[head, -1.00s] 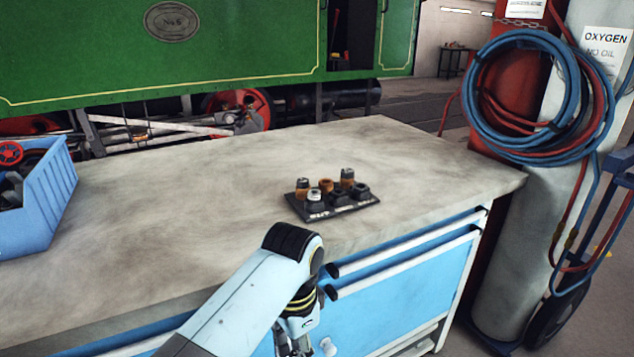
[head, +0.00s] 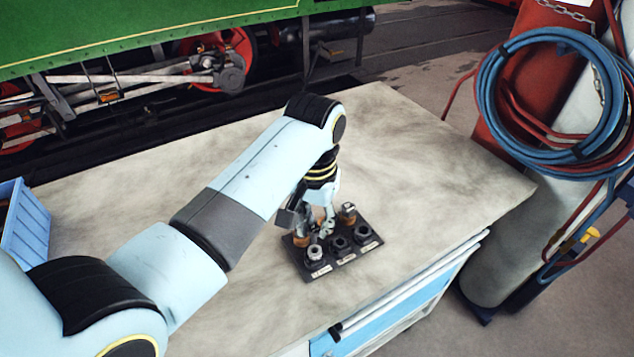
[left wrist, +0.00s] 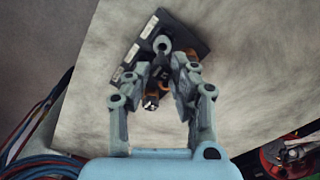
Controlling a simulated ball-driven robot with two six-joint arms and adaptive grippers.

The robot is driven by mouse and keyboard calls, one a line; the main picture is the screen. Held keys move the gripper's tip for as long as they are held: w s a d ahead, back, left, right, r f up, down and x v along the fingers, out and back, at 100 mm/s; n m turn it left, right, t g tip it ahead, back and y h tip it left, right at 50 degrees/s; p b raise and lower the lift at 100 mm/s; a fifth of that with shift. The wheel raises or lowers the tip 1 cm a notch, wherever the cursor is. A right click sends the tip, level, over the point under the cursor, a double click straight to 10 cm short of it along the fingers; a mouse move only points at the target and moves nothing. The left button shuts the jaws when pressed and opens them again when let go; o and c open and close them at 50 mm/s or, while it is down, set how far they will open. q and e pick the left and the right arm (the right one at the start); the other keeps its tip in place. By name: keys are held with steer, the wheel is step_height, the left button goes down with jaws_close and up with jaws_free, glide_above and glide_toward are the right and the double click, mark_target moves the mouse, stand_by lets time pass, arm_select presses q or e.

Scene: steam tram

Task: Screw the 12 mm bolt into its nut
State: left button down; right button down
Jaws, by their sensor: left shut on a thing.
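Another collar (head: 302,241) shows at the rear left. My left gripper (head: 314,228) points down over the rear row, shut on what seems to be a bolt, mostly hidden by the fingers. My right gripper is not in view.
The bench top (head: 430,165) is clear around the tray. A blue bin (head: 25,235) stands at the left end. Gas cylinders with coiled hoses (head: 550,95) stand beyond the right end, and a green steam tram (head: 130,30) behind.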

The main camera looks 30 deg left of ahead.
mark_target(315, 225)
arm_select(q)
steer(key=shift+w+r, duration=0.15)
steer(key=shift+w, duration=0.1)
steer(key=shift+w+a, duration=0.15)
steer(key=shift+w, duration=0.05)
steer(key=shift+f, duration=0.4)
steer(key=shift+s+f, duration=0.1)
steer(key=shift+f, duration=1.15)
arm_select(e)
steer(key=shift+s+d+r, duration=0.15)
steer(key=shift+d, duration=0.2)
